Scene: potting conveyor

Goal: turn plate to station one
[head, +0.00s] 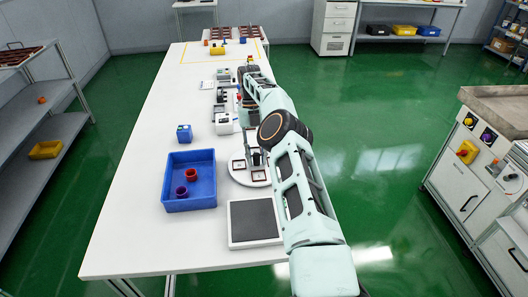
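A round white plate (241,177) lies on the white table, partly covered by my arm. Small dark square pieces with red edges sit on it, one at its left side (238,165) and one near its front right (259,176). My gripper (257,161) points down over the plate. Its fingertips are small and partly hidden, so I cannot tell whether they are open or shut, or whether they touch the plate.
Left of the plate, a blue bin (190,202) holds a red and a purple cup. A dark-topped white pad (254,222) lies in front. A blue box (184,133) and several small devices (223,123) stand behind. The table's left part is clear.

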